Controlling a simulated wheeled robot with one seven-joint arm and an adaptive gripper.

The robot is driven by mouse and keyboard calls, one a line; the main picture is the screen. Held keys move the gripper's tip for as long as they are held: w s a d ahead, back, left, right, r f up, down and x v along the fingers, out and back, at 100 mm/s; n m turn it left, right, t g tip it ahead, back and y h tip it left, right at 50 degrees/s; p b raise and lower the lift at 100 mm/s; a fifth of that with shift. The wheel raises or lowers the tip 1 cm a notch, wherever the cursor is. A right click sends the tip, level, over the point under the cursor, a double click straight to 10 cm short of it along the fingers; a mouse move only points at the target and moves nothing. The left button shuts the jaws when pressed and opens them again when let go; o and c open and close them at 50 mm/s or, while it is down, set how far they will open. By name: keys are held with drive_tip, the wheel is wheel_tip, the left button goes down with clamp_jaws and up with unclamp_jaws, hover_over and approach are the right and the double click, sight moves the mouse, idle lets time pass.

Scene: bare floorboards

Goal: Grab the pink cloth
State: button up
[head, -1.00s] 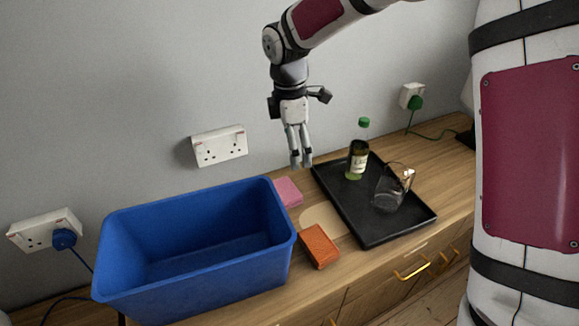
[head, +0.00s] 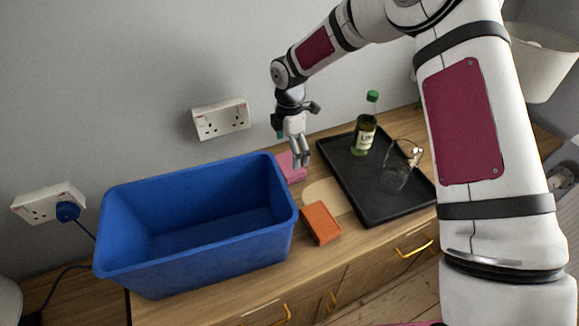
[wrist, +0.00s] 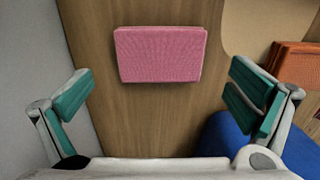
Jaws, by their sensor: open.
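The pink cloth (head: 291,166) is a small folded rectangle lying flat on the wooden counter, between the blue tub and the black tray. In the wrist view the pink cloth (wrist: 160,54) lies whole and unobstructed, ahead of the fingers. My gripper (head: 300,161) is above the counter by the cloth, in the head view covering part of it. In the wrist view my gripper (wrist: 160,92) has its green-padded fingers spread wide, with bare wood between them. It is empty and apart from the cloth.
The blue tub (head: 200,262) stands close left of the cloth. An orange block (head: 321,223) and a pale beige board (head: 322,192) lie nearby. The black tray (head: 370,206) at right holds a green bottle (head: 365,128) and a clear glass jug (head: 400,170). The wall with sockets (head: 221,119) is behind.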

sight(289, 163)
drive_tip(key=shift+s+f+p, duration=0.1)
drive_tip(key=shift+f+p, duration=0.4)
drive_tip(key=shift+f, duration=2.25)
drive_tip(key=c, duration=0.9)
